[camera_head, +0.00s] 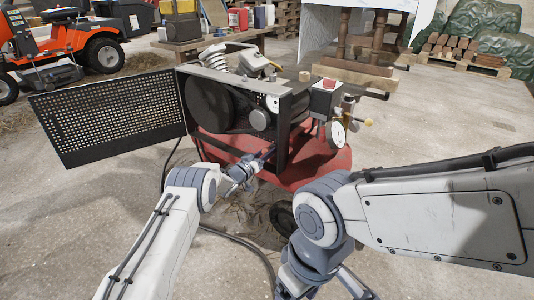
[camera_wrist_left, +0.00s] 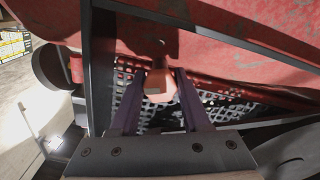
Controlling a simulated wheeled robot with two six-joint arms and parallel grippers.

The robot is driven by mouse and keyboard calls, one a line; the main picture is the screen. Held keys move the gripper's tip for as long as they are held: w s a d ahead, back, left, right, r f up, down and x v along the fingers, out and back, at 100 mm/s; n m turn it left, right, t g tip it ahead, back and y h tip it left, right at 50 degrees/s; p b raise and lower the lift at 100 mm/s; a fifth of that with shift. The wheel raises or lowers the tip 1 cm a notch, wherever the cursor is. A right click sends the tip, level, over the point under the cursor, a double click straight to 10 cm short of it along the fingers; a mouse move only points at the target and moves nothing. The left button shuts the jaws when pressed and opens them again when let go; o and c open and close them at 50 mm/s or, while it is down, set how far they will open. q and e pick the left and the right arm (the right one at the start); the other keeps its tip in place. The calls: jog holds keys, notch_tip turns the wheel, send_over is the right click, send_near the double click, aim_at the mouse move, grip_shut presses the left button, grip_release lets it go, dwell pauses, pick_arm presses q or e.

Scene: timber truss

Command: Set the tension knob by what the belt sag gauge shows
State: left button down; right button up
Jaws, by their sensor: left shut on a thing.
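My left gripper (camera_head: 264,153) is at the lower front of the belt-driven compressor, under its frame. In the left wrist view its two dark purple fingers (camera_wrist_left: 158,100) are closed on the sides of an orange-red faceted knob (camera_wrist_left: 160,84), which I take as the tension knob. The knob is hidden in the head view. A large dark belt wheel (camera_head: 208,102) and a smaller pulley (camera_head: 260,119) sit above. A small white dial (camera_head: 272,103) is by the pulley; I cannot read it or be sure it is the sag gauge.
The perforated guard panel (camera_head: 108,116) stands out to the left of the compressor. The red tank (camera_head: 320,163) is close around my left gripper. Another round gauge (camera_head: 336,135) is at the right. A dark hose (camera_head: 245,243) lies on the floor. An orange mower (camera_head: 65,45) stands back left.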

pick_arm(q)
jog(key=shift+s+d+f, duration=0.1)
jog(key=shift+f, duration=0.1)
jog(key=c, duration=0.5)
grip_release()
jog(key=shift+o, duration=0.6)
jog(key=shift+r, duration=0.15)
jog(key=shift+s+a+r+p, duration=0.15)
jog(key=shift+s+a+p, duration=0.2)
jog(key=shift+a+p, duration=0.15)
jog(key=p+v, duration=0.5)
jog(key=v, duration=0.4)
jog(key=shift+s, duration=0.25)
